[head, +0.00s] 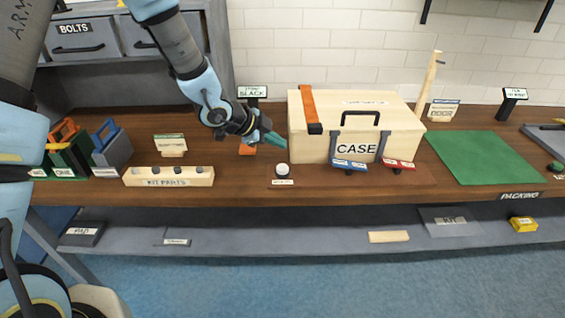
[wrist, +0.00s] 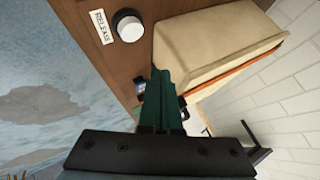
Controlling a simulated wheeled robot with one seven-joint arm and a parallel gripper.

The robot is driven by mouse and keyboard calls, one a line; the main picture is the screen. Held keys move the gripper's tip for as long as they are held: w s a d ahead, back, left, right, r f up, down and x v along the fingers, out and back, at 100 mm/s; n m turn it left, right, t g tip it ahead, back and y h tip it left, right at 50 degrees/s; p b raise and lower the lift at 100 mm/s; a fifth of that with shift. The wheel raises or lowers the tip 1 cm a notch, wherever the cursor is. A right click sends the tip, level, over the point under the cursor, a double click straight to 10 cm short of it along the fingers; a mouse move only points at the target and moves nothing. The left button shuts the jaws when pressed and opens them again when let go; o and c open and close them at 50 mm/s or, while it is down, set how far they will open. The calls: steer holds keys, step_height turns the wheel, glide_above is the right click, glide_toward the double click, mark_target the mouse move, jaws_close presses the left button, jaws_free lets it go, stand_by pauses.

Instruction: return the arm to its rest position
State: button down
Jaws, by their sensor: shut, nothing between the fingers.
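My gripper (head: 270,137) hangs over the workbench, a little left of the wooden case (head: 305,148), above and behind a white knob (head: 282,170). In the wrist view its green fingers (wrist: 162,100) are together with nothing between them. My arm reaches in from the upper left in the head view. The case shows in the wrist view (wrist: 215,45) beyond the fingers, and the knob (wrist: 128,25) sits beside a RELEASE label. Whether the gripper touches the case cannot be told.
A green mat (head: 483,157) lies clear at the right. A post (head: 428,82) rises behind the case.

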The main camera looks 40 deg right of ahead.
steer(key=shift+f, duration=0.1)
stand_by(0.7)
steer(key=w+a+r+n+t+y, duration=0.3)
steer(key=w+a+n, duration=0.35)
steer(key=a, duration=0.65)
steer(key=w+a+r+n+t+y, duration=0.25)
steer(key=w+a+n, duration=0.45)
steer(key=a, duration=0.6)
steer(key=s+a+r+n+g+y, duration=0.1)
steer(key=s+a+n, duration=0.4)
steer(key=a, duration=0.6)
steer(key=s+a+r+n+g+y, duration=0.2)
steer(key=s+a+n, duration=0.3)
steer(key=a+n, duration=0.3)
steer(key=a+r, duration=0.1)
steer(key=a, duration=0.2)
steer(key=shift+r, duration=0.2)
steer(key=shift+w+y, duration=0.1)
steer(key=shift+y, duration=0.15)
